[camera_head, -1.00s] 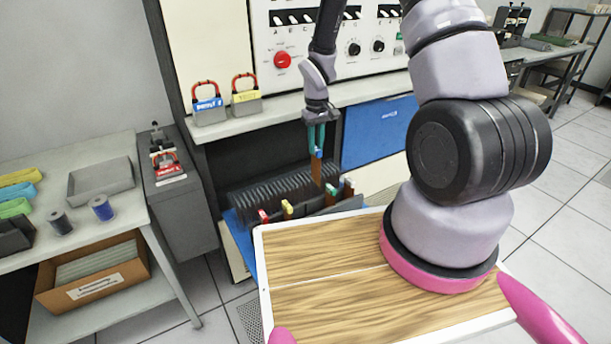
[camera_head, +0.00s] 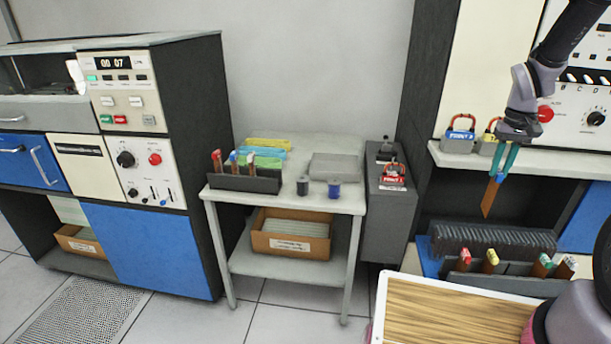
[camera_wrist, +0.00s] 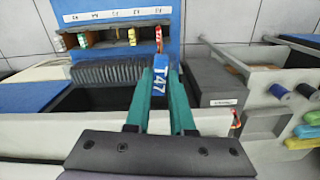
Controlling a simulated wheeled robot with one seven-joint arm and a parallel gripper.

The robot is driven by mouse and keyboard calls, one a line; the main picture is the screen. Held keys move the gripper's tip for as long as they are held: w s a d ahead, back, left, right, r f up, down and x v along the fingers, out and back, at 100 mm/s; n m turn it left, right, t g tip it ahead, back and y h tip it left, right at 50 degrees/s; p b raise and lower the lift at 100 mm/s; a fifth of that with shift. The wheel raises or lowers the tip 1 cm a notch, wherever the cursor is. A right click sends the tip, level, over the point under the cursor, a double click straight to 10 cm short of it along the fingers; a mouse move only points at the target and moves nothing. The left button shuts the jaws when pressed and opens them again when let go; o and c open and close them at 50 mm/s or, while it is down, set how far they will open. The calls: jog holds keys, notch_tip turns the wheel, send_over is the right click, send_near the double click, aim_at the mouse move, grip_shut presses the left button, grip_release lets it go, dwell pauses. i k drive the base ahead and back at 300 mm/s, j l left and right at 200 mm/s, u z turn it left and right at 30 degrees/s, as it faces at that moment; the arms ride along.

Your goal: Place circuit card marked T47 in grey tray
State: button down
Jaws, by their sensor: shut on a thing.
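My gripper (camera_head: 504,165) is shut on a brown circuit card (camera_head: 490,198) with a blue top. In the wrist view the blue top reads T47 (camera_wrist: 160,80), between my teal fingers (camera_wrist: 162,98). The card hangs upright in the air in front of the control console, above a dark slotted rack. The grey tray (camera_head: 335,168) lies on the small grey table at the left, well away from my gripper. The tray looks empty.
The table (camera_head: 285,203) also holds a dark card holder (camera_head: 245,181), yellow, green and blue items, and two spools (camera_head: 334,188). A grey pedestal (camera_head: 387,225) with padlocks stands between table and console. Several cards stand in the rack (camera_head: 490,240).

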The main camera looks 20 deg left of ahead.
aim_at(335, 167)
jog(key=j+u, duration=0.2)
jog(key=j, duration=0.2)
jog(key=i+j+u, duration=0.2)
jog(key=j, duration=0.25)
jog(key=i+j+u, duration=0.25)
jog(key=i, duration=0.25)
jog(key=i+j+z, duration=0.3)
jog(key=i, duration=0.2)
jog(key=i+j+z, duration=0.2)
jog(key=j+z, duration=0.25)
jog(key=l, duration=0.1)
